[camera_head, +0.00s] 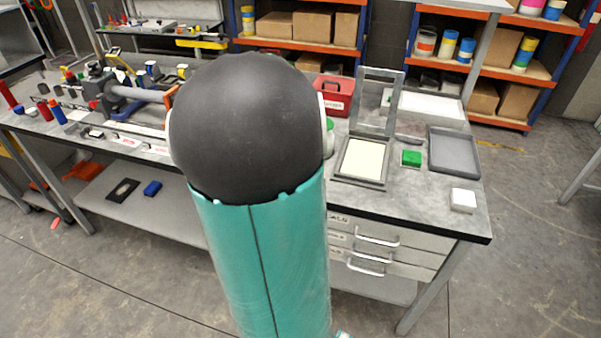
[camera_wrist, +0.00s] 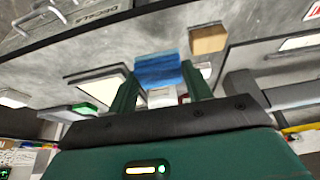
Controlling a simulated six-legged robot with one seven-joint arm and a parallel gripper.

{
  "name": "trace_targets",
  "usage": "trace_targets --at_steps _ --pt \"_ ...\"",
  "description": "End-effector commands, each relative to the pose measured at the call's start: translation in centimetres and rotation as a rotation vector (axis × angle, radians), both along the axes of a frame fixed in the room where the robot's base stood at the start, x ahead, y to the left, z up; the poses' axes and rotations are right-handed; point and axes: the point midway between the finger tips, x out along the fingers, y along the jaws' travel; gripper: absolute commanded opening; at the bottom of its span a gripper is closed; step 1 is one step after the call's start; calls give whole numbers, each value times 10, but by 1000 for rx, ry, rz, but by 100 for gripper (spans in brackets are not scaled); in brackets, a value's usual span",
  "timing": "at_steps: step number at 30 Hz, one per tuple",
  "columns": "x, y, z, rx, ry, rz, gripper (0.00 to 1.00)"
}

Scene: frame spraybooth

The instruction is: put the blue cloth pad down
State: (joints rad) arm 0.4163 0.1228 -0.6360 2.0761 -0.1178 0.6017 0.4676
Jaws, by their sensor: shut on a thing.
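The blue cloth pad (camera_wrist: 157,70) shows in the wrist view, gripped between the two dark green fingers of my gripper (camera_wrist: 159,80). My gripper is shut on it. The workbench seen behind the pad appears tilted and partly upside down, so I cannot tell how high the pad is above the surface. In the head view my own arm covers the middle of the workbench (camera_head: 440,204) and hides both my gripper and the pad.
On the bench's right side are a hinged frame with a cream panel (camera_head: 363,160), a green block (camera_head: 411,158), a grey tray (camera_head: 453,132) and a white block (camera_head: 463,200). A red box (camera_head: 335,95) stands behind. Tools clutter the left. Bare bench shows around the green block.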

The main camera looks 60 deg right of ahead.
Motion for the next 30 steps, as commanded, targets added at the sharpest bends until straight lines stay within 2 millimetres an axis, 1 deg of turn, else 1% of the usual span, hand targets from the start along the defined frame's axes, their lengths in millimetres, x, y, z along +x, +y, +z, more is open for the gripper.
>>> trace_targets --at_steps 1,3,6,8,14,19,21,30 --pt "-3 -7 -12 4 5 -4 28" --pt "-5 -16 -24 3 5 -4 28" --pt "-8 -28 -38 3 4 -2 28" --pt "-8 -33 -43 3 3 -1 28" --pt "-10 -42 -56 4 3 0 28" --pt "-10 -41 -80 4 3 2 28" --pt "-10 -41 -85 4 1 2 28" --pt "-9 -41 -87 2 1 3 28"
